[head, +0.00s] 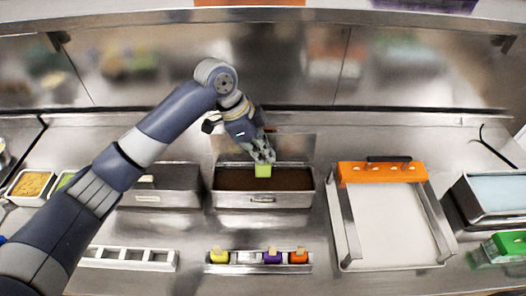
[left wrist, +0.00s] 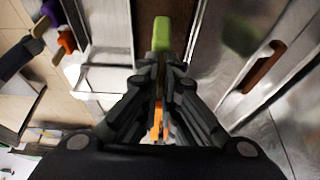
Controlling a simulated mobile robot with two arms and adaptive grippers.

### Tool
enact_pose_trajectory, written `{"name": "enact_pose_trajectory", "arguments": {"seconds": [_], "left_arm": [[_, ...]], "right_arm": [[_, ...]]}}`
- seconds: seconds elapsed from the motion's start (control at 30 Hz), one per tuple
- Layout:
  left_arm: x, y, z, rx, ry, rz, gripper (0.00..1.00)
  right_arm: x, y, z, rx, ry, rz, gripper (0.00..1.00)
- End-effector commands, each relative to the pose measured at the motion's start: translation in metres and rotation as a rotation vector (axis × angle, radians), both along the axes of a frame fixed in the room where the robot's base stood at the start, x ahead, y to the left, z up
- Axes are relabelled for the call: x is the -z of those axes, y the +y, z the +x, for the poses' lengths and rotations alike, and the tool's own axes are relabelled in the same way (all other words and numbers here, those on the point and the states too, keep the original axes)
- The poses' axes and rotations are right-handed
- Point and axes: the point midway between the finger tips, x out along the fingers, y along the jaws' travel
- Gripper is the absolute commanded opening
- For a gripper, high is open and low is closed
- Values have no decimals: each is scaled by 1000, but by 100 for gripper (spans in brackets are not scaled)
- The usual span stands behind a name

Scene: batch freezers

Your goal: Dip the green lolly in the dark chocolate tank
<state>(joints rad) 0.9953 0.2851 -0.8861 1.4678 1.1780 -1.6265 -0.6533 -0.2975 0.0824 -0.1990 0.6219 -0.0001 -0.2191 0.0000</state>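The green lolly (head: 263,171) is a small green block held by my left gripper (head: 262,154) over the dark chocolate tank (head: 263,199). This tank is a steel box filled with dark brown liquid, with its lid raised behind. The lolly's lower end is in front of the brown surface; I cannot tell if it touches it. In the left wrist view the green lolly (left wrist: 162,35) sticks out beyond the fingertips of my left gripper (left wrist: 160,75), which are closed around its stick. My right gripper is not in view.
A rack (head: 234,268) holds yellow, purple and orange lollies in front of the tank. An empty rack (head: 130,264) lies at left. A closed steel tank (head: 160,196) stands left of the chocolate. A tray (head: 392,225) with an orange mould (head: 380,173) lies at right, near a blue-topped tank (head: 495,193).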

Motion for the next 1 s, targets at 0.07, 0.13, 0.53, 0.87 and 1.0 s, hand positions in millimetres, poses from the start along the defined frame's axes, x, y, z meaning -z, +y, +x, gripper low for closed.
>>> {"name": "enact_pose_trajectory", "arguments": {"seconds": [0.07,0.13,0.53,0.87,1.0], "left_arm": [[0,0,0,0,0,0,0],[2,0,0,0,0,0,0],[22,0,0,0,1,1,0],[38,0,0,0,1,-1,0],[45,0,0,0,0,0,0]], "right_arm": [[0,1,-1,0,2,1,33],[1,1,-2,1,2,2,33],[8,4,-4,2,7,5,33],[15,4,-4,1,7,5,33],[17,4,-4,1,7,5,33]]}}
